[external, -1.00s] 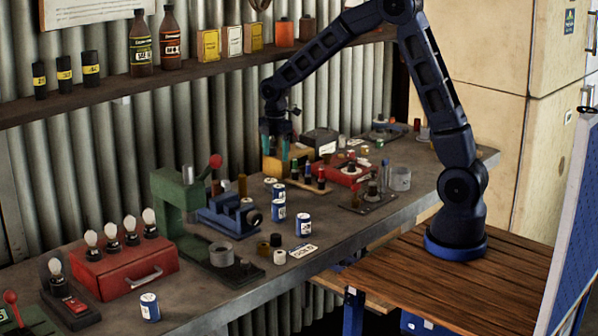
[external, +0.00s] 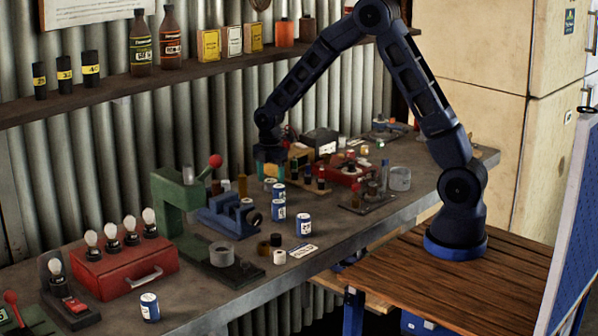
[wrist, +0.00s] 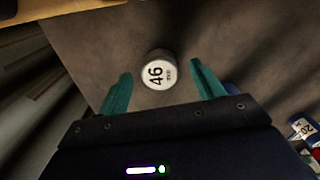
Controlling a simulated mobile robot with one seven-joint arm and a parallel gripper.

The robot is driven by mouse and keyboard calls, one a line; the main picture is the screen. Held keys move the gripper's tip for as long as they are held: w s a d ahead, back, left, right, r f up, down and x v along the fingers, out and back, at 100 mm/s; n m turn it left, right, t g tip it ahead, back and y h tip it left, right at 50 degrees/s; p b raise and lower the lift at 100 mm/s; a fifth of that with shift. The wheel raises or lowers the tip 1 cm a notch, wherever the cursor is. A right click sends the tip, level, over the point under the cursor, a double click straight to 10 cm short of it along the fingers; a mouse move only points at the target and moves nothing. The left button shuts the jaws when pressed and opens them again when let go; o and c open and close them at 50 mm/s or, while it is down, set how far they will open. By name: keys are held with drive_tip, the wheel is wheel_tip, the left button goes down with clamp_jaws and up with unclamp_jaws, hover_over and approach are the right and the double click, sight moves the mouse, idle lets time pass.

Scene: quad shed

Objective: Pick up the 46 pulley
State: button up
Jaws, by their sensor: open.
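The 46 pulley (wrist: 157,72) is a small round piece with a white top marked "46" in the wrist view. It stands on the grey bench top, between and slightly beyond the two teal fingertips. My gripper (wrist: 161,69) is open around its near side, with a gap on both sides and nothing held. In the external view my gripper (external: 271,174) points down low over the bench. The pulley there is small and partly hidden by the fingers.
A blue vise (external: 228,213) and green press (external: 172,207) are to the left. A wooden rack of small bottles (external: 307,182) and a red item (external: 345,173) are to the right.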

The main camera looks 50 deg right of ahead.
drive_tip(key=shift+f, duration=0.15)
drive_tip(key=shift+c, duration=0.2)
drive_tip(key=c, duration=1.1)
